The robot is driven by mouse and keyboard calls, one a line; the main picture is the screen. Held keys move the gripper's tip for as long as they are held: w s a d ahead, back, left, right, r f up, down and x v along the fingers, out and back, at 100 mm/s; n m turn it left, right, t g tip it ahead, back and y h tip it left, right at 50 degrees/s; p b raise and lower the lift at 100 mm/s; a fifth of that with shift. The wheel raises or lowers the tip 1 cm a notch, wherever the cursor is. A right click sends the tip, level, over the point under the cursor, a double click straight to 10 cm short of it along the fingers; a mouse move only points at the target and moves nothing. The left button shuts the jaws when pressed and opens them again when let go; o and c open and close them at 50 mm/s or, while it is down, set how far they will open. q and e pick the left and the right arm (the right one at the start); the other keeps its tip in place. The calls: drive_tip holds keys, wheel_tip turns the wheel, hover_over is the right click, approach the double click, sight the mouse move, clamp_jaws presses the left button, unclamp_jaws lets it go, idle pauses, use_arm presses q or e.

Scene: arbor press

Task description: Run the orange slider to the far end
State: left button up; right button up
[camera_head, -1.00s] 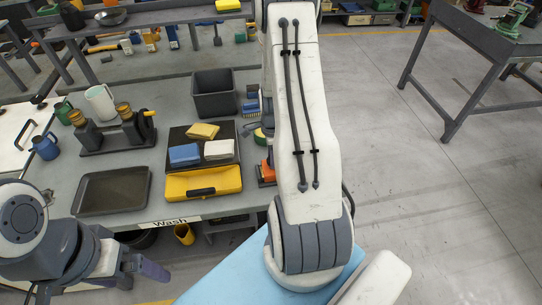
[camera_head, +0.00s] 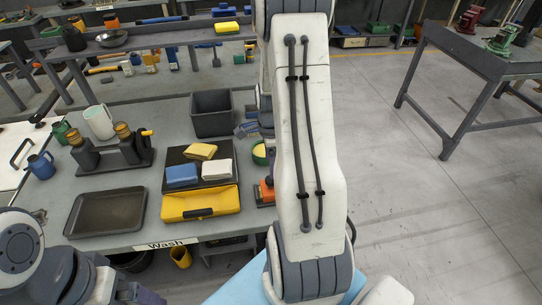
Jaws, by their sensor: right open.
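An orange block (camera_head: 266,190), which seems to be the slider, sits on a dark base at the right edge of the grey workbench (camera_head: 62,188). My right arm hides its right side, so its track and far end cannot be made out. My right gripper (camera_head: 249,129) is mostly hidden behind my arm. Its open fingers seem to show beyond the orange block, apart from it, near the grey bin. My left gripper (camera_head: 140,295) is cut off at the bottom edge, far from the orange block, and its jaws are unclear.
A two-cup fixture (camera_head: 118,158) stands at left. Open floor lies right of my arm.

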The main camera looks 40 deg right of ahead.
wheel_tip(320, 180, up, 4)
drive_tip(key=shift+r, duration=0.1)
idle(0.6)
drive_tip(key=s+a+r+n+b, duration=0.1)
drive_tip(key=a+r+n, duration=0.1)
drive_tip(key=a+n, duration=0.75)
drive_tip(key=a+r+n+b, duration=0.25)
drive_tip(key=a+n, duration=0.35)
drive_tip(key=a, duration=0.7)
drive_tip(key=s+a+r+n+y, duration=0.1)
drive_tip(key=s+a+n, duration=1.1)
drive_tip(key=s+n, duration=0.2)
drive_tip(key=shift+s+r+n, duration=0.25)
drive_tip(key=shift+s+n, duration=0.1)
drive_tip(key=shift+n, duration=0.9)
